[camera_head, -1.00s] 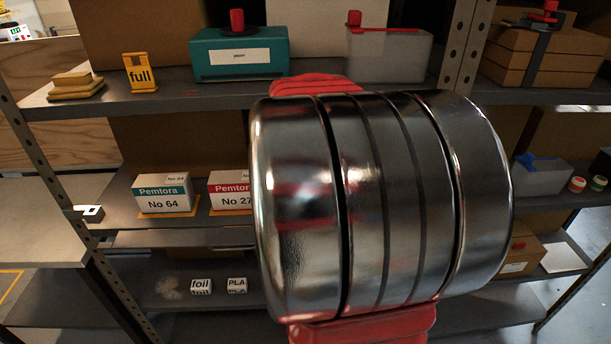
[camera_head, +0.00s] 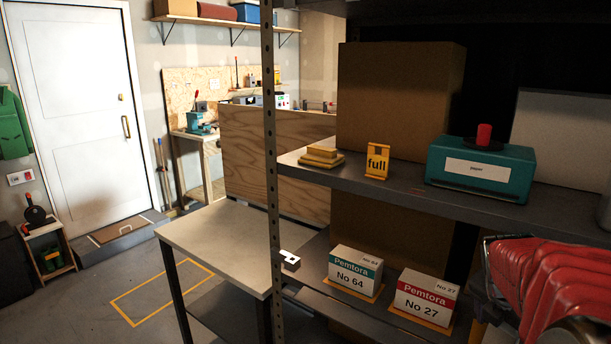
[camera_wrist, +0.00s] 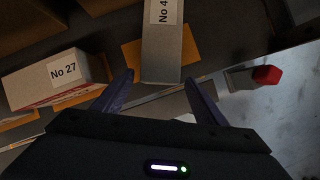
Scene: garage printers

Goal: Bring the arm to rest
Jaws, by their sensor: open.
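In the wrist view my gripper (camera_wrist: 158,82) is open, with its two dark fingers spread apart and nothing held between them. A grey box with a label starting "No 4" (camera_wrist: 162,45) lies beyond the gap between the fingertips; I cannot tell how far off it is. The box marked No 27 (camera_wrist: 55,82) is to the left of the fingers. In the head view part of my red and metal arm (camera_head: 555,285) shows at the lower right edge; the gripper itself is out of that view.
Boxes No 64 (camera_head: 354,274) and No 27 (camera_head: 426,299) stand below. A white-topped table (camera_head: 215,240) is left of the shelf. Open floor (camera_head: 95,290) lies farther left.

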